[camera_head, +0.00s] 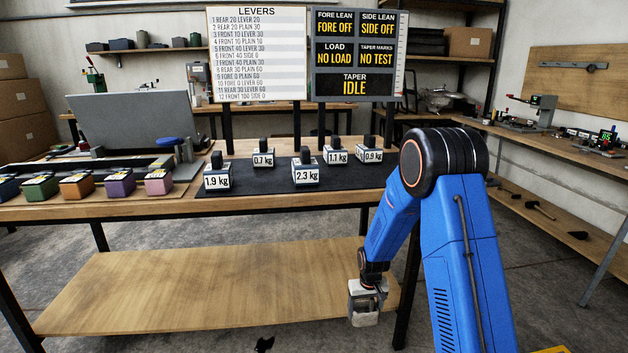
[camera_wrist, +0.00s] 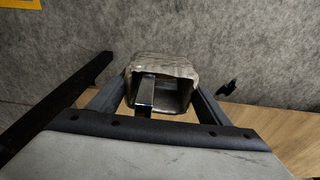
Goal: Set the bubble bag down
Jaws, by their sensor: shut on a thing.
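My gripper (camera_head: 366,304) hangs low at the front of the bench, over the right end of the lower wooden shelf in the head view. In the wrist view its two dark fingers (camera_wrist: 158,98) are on either side of a grey, crinkled thing (camera_wrist: 165,68), which looks like the bubble bag. The gripper is shut on it. The bag has a dark hollow side and a metal bar shows in front of it. In the head view the bag is small and hard to tell from the fingers. Grey floor shows beyond it in the wrist view.
The bench top (camera_head: 115,205) holds a dark mat (camera_head: 235,183) with several labelled weights, and coloured blocks at left. The lower shelf (camera_head: 200,290) looks bare. A dark bench leg (camera_head: 408,290) stands just right of my gripper. The sign (camera_head: 355,85) reads NO LOAD and IDLE.

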